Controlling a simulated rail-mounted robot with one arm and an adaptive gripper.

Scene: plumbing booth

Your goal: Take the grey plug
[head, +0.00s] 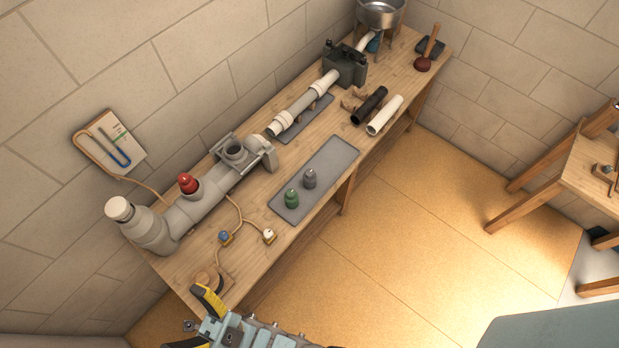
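The grey plug (310,179) stands upright on a dark grey mat (329,163) on the workbench. A green plug (291,198) stands just to its lower left on the same mat. My gripper (181,317) is at the bottom left of the head view, near the bench's near end. Its yellow and black fingers are spread apart with nothing seen between them. The lower finger is partly cut off by the frame edge. The gripper is well apart from the grey plug.
A grey pipe (212,186) with a red plug (187,183) runs along the wall side. Corded blue and white pieces (268,236) lie on the near half. Black (369,105) and white tubes (385,115) lie beyond the mat. The mat's right half is bare.

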